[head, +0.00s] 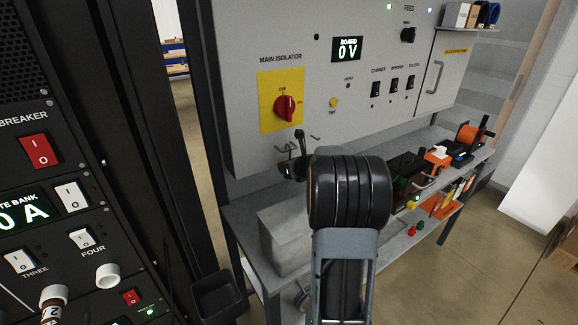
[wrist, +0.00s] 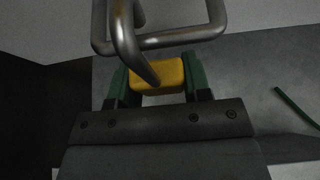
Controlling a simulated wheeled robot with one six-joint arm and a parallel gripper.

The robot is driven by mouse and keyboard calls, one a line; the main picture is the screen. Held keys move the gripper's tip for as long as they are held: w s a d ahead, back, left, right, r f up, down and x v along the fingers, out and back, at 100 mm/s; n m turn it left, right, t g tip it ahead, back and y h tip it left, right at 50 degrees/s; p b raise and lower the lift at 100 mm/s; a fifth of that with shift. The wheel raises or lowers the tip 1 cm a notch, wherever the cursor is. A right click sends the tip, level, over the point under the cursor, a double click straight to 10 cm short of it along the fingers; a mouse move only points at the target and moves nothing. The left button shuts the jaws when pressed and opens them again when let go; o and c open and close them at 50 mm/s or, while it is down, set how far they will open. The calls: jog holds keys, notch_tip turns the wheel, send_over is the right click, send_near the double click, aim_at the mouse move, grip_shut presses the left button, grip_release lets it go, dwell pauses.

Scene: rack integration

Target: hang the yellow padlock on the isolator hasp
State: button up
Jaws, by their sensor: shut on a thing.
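The yellow padlock (wrist: 160,78) is held between the green-padded fingers of my gripper (wrist: 157,84) in the wrist view. Bent steel rods (wrist: 180,39) loom large above it, and one rod end comes down across the padlock body. I cannot tell which rods are the padlock's shackle and which the hasp, or whether they are linked. In the head view, the main isolator has a red knob (head: 285,107) on a yellow plate, with small metal hooks below it. My gripper (head: 295,168) is just below these, partly hidden by my arm; the padlock cannot be made out there.
A grey bench (head: 247,205) runs below the panel, with a grey box (head: 284,240) on it. Tools and an orange spool (head: 468,134) lie at the right. A dark rack (head: 90,130) stands close on the left.

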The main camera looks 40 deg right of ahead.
jog(key=shift+f+b, duration=0.55)
dwell(0.5)
jog(key=o, duration=1.1)
jog(key=shift+c, duration=0.2)
jog(key=v, duration=1.4)
